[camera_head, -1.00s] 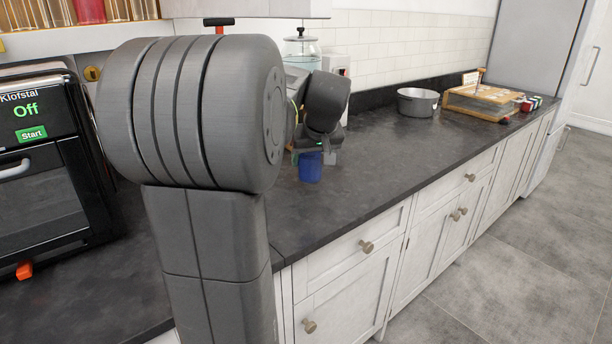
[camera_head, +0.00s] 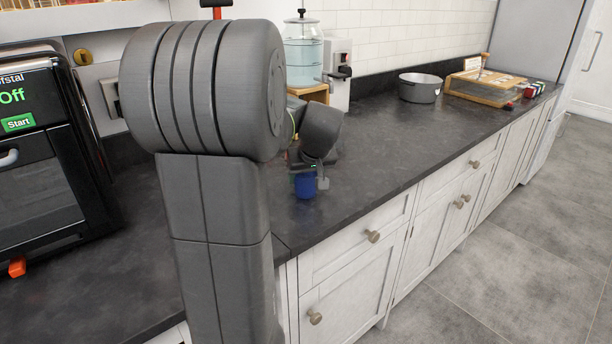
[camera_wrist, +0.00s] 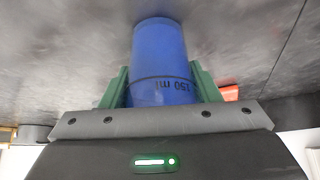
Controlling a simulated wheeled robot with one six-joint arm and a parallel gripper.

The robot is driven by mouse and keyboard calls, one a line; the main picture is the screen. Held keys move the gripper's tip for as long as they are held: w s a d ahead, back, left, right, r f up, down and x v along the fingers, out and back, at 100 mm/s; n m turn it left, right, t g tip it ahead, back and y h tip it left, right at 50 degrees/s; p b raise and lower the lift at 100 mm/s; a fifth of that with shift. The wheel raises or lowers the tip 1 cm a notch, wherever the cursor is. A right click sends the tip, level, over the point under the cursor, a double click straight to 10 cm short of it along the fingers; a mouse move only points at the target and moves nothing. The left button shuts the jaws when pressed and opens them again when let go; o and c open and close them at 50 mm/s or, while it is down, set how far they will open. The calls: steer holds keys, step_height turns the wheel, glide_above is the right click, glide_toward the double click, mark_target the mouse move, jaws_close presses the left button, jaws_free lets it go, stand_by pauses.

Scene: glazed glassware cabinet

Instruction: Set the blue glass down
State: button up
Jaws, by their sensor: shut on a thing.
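The blue glass (camera_head: 305,186) is low over the dark countertop (camera_head: 375,160), near its front edge. In the wrist view the blue glass (camera_wrist: 160,60) stands between the two green fingers and bears an upside-down "150 ml" mark. My gripper (camera_wrist: 163,85) is shut on it, a finger on each side. In the head view my gripper (camera_head: 308,178) shows small, partly hidden behind my own arm. I cannot tell whether the base of the glass touches the counter.
A black oven (camera_head: 45,150) stands at the left. A water dispenser (camera_head: 303,52) stands behind my arm. A grey pot (camera_head: 420,88) and a wooden box (camera_head: 485,87) stand farther along. The counter between the glass and the pot is clear.

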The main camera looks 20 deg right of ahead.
steer(key=shift+f, duration=0.2)
steer(key=o, duration=1.1)
steer(key=shift+r, duration=0.1)
steer(key=shift+r, duration=0.3)
steer(key=p+v, duration=0.1)
steer(key=v, duration=1)
steer(key=shift+s+r, duration=0.25)
steer(key=shift+r, duration=0.05)
